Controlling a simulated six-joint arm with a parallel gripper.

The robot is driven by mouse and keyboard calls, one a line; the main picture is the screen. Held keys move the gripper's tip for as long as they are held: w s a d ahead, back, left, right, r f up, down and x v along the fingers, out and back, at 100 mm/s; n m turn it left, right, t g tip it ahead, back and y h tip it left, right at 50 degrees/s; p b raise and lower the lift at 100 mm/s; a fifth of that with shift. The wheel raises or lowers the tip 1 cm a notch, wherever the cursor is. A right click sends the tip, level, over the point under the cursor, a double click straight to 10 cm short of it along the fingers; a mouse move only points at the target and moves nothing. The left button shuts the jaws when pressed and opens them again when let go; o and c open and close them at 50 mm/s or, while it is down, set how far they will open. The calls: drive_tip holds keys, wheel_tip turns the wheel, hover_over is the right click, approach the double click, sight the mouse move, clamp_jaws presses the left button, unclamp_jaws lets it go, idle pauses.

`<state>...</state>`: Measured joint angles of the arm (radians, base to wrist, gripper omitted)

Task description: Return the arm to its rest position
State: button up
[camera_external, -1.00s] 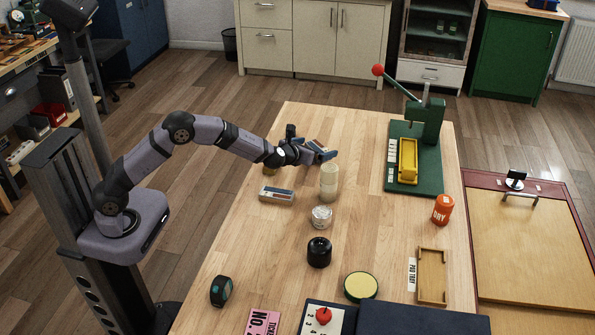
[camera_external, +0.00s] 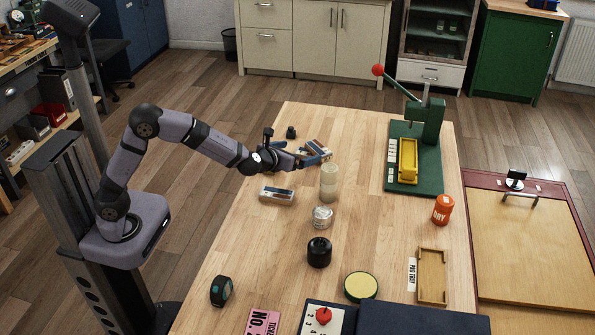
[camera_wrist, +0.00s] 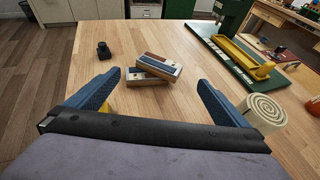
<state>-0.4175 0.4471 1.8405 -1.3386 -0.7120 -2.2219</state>
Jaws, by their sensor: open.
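My gripper (camera_external: 307,160) is over the left part of the wooden table (camera_external: 262,248), left of a cream roll. In the wrist view my gripper (camera_wrist: 150,95) has its two blue fingers spread wide with nothing between them. Beyond the fingertips lie stacked wood-and-blue blocks (camera_wrist: 157,66), apart from the fingers. In the external view the blocks (camera_external: 318,147) are partly hidden by the gripper. My arm reaches from its base on the left, bent upward at the elbow.
A cream roll (camera_external: 329,182) stands close right of my gripper. A similar block (camera_external: 277,195) lies nearer the front. A small black object (camera_external: 291,132) sits behind. A green press (camera_external: 428,125) with a yellow tray stands at right. Jars (camera_external: 321,217) and a black pot (camera_external: 319,252) stand nearer the front.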

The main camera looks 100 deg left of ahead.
idle(0.4)
